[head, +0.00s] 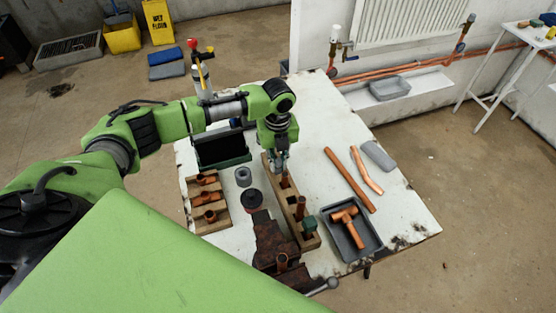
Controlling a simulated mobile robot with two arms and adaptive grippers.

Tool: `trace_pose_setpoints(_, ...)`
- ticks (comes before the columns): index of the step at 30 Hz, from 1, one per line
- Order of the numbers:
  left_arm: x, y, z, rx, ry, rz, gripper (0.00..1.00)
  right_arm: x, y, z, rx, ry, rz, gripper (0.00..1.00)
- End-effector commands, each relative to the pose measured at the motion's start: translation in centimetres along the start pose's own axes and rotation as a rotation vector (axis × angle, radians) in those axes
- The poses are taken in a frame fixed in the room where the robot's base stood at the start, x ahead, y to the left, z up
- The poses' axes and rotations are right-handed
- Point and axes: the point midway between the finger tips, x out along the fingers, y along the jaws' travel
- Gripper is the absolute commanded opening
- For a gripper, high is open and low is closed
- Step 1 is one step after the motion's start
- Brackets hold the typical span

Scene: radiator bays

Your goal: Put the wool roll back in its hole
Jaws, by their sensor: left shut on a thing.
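The wooden block with holes (272,187) lies lengthwise on the white table. My left gripper (284,178) points down over the far part of this block. It is shut on a small brownish, upright piece (285,183), which I take to be the wool roll. The fingers hide most of it, and I cannot tell whether its lower end is inside a hole. Nearer along the block stand a copper-brown cylinder (301,205) and a dark green piece (309,224). My right gripper is not in view.
A wooden tray of copper fittings (224,223), a grey ring (243,177), a black round tin (252,199) and a rusty vise (270,240) are left of the block. Right are copper pipes (349,180) and a grey tray (371,241) with a copper tee.

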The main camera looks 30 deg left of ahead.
Motion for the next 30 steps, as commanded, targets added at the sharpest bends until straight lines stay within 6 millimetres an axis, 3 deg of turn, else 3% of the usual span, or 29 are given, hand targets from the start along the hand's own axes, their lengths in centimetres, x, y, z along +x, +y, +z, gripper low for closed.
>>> trace_pose_setpoints(7, 0.0, 0.0, 0.0, 0.0, -0.001, -0.001, 0.0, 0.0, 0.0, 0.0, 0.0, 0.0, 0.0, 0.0)
trace_pose_setpoints(8, 0.0, 0.0, 0.0, 0.0, -0.001, -0.001, 0.21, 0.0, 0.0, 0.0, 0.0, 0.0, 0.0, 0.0)
trace_pose_setpoints(9, 0.0, 0.0, 0.0, 0.0, -0.001, -0.001, 0.32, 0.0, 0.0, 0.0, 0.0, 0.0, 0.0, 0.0)
trace_pose_setpoints(10, 0.0, 0.0, 0.0, 0.0, -0.001, -0.001, 0.33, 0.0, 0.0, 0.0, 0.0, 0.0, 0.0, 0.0)
trace_pose_setpoints(20, -0.1, 0.0, 0.1, 0.0, -0.001, -0.001, 0.33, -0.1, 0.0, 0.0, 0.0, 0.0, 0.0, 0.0)
trace_pose_setpoints(30, -2.5, -0.1, 0.0, 0.0, 0.0, -0.002, 0.33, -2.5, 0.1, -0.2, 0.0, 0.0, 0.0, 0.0)
